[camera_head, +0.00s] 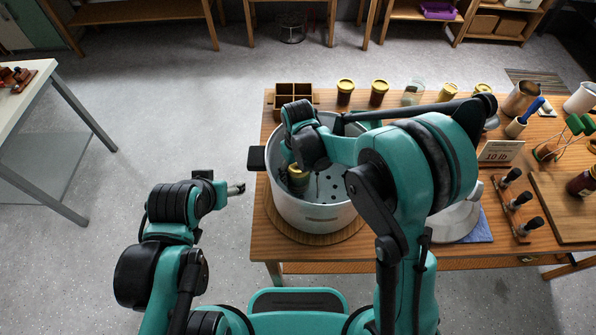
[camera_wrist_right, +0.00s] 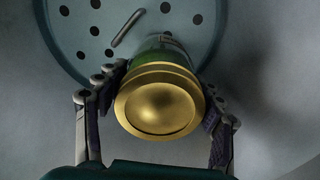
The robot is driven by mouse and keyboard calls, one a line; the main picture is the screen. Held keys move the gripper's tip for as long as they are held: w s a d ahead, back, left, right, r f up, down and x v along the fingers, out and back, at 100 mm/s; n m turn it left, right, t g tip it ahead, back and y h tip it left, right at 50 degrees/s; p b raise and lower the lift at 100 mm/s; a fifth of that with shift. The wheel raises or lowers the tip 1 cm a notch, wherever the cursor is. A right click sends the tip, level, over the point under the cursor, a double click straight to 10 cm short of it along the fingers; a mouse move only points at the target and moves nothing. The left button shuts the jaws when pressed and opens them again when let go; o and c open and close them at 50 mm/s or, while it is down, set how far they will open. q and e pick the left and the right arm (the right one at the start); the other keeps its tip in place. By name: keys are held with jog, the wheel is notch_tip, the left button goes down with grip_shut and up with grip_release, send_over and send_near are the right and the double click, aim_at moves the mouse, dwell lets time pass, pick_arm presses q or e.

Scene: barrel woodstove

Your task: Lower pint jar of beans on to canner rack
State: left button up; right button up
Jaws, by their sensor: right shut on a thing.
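The pint jar of beans (camera_head: 298,179) has a gold lid and is inside the large pale canner pot (camera_head: 318,214), towards its left side. My right gripper (camera_head: 300,166) reaches into the pot and is shut on the jar. In the right wrist view, the fingers (camera_wrist_right: 164,84) press both sides of the jar (camera_wrist_right: 172,53), below its lid. Beyond it is the canner rack (camera_wrist_right: 78,30), a round plate with dark holes and a slot. I cannot tell whether the jar's base touches the rack. My left gripper (camera_head: 236,189) is empty, left of the pot; its opening is unclear.
The pot stands on a round wooden board (camera_head: 270,213) on the wooden table. A divided wooden box (camera_head: 296,97) and several gold-lidded jars (camera_head: 345,91) stand behind it. A sign (camera_head: 498,151) and dark-handled tools (camera_head: 520,200) are at right. Floor left of the table is clear.

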jog(key=shift+f+b, duration=0.8)
jog(key=shift+f, duration=0.1)
jog(key=o, duration=1.7)
jog(key=shift+c, duration=0.2)
jog(key=shift+r+p, duration=5.45)
jog(key=shift+r, duration=2.6)
